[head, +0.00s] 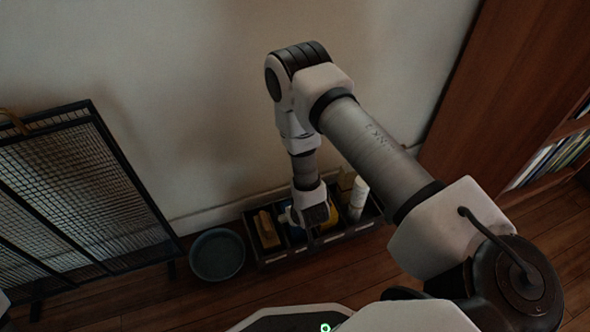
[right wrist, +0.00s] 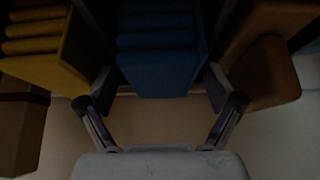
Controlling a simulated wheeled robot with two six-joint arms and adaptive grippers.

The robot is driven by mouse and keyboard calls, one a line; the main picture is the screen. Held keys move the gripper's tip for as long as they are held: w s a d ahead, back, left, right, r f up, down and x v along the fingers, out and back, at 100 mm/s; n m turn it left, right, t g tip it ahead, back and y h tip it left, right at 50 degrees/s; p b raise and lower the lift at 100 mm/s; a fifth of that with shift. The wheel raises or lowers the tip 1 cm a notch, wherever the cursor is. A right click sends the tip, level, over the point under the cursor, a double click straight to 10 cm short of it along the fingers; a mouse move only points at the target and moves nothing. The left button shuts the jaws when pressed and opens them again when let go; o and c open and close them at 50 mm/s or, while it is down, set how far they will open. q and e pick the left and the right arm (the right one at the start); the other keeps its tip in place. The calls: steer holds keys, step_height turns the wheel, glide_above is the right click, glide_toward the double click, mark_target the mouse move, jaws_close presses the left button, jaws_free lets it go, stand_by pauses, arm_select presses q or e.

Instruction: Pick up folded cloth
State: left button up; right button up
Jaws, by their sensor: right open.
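A blue folded cloth (right wrist: 158,65) with several stacked folds lies between the open fingers of my right gripper (right wrist: 160,84) in the right wrist view. One finger is on each side of it, and I cannot tell if either touches it. In the head view my right gripper (head: 313,214) points down over a dark compartment box (head: 273,259) on the floor. The arm hides most of what is under it there. A yellow folded item (right wrist: 45,62) lies to the left of the blue cloth. My left gripper is not in view.
The box stands against the wall and also holds a tan item (head: 267,229) and a white bottle (head: 358,197). A round blue-grey bowl (head: 217,254) is left of it. A black mesh screen (head: 75,190) stands further left, and a wooden bookcase (head: 500,85) at right.

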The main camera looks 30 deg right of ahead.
steer(key=shift+f, duration=0.15)
steer(key=shift+c, duration=0.4)
steer(key=c, duration=1.2)
step_height(320, 180, up, 10)
steer(key=p, duration=0.6)
steer(key=shift+r, duration=0.3)
steer(key=shift+f, duration=0.1)
